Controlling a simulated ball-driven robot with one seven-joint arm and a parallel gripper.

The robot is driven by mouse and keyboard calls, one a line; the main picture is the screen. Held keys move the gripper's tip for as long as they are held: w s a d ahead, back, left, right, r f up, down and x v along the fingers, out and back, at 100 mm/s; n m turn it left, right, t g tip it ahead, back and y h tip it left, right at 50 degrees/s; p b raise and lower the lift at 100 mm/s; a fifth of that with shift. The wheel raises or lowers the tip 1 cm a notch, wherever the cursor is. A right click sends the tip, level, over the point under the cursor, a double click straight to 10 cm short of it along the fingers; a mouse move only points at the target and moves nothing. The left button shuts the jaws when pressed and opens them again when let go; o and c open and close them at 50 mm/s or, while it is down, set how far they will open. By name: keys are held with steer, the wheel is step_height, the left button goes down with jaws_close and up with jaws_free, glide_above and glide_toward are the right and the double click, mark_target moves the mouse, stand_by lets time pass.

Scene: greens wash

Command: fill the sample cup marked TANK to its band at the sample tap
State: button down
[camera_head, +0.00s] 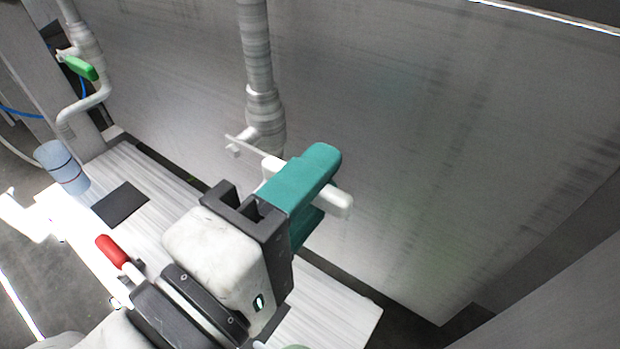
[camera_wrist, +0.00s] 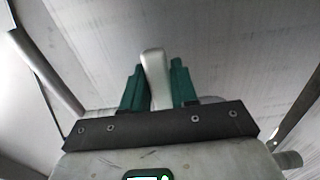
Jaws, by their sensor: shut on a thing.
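My gripper (camera_head: 318,195), with teal fingers, is shut on a white lever handle (camera_head: 343,204) on the middle pipe. The wrist view shows the white lever (camera_wrist: 155,78) between the two fingers (camera_wrist: 157,85). A translucent blue cup (camera_head: 62,168) with a dark line round it is at the left of the head view, just below the spout of a tap with a green handle (camera_head: 80,67). I cannot read any mark on the cup or tell its liquid level. My gripper hides part of the middle pipe's lower end.
A pale slatted bench (camera_head: 150,170) runs below the pipes, with a dark square pad (camera_head: 120,205) on it. A red handle (camera_head: 112,250) sits at the lower left, close to my arm. A large metal wall (camera_head: 400,130) stands behind the gripper.

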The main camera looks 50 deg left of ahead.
steer(key=r+n+p, duration=0.1)
steer(key=p, duration=0.2)
steer(key=shift+r, duration=0.1)
steer(key=r+n+p, duration=0.1)
steer(key=p, duration=0.2)
steer(key=shift+a+p, duration=0.1)
steer(key=shift+p, duration=0.25)
steer(key=shift+a+r+n+p, duration=0.1)
steer(key=shift+r+n+p, duration=0.1)
steer(key=shift+n+p, duration=0.85)
steer(key=c, duration=1)
jaws_free()
steer(key=shift+m, duration=0.25)
steer(key=shift+o, duration=0.2)
steer(key=shift+s, duration=0.1)
steer(key=v, duration=1)
steer(key=shift+s+b, duration=0.3)
steer(key=shift+s, duration=0.1)
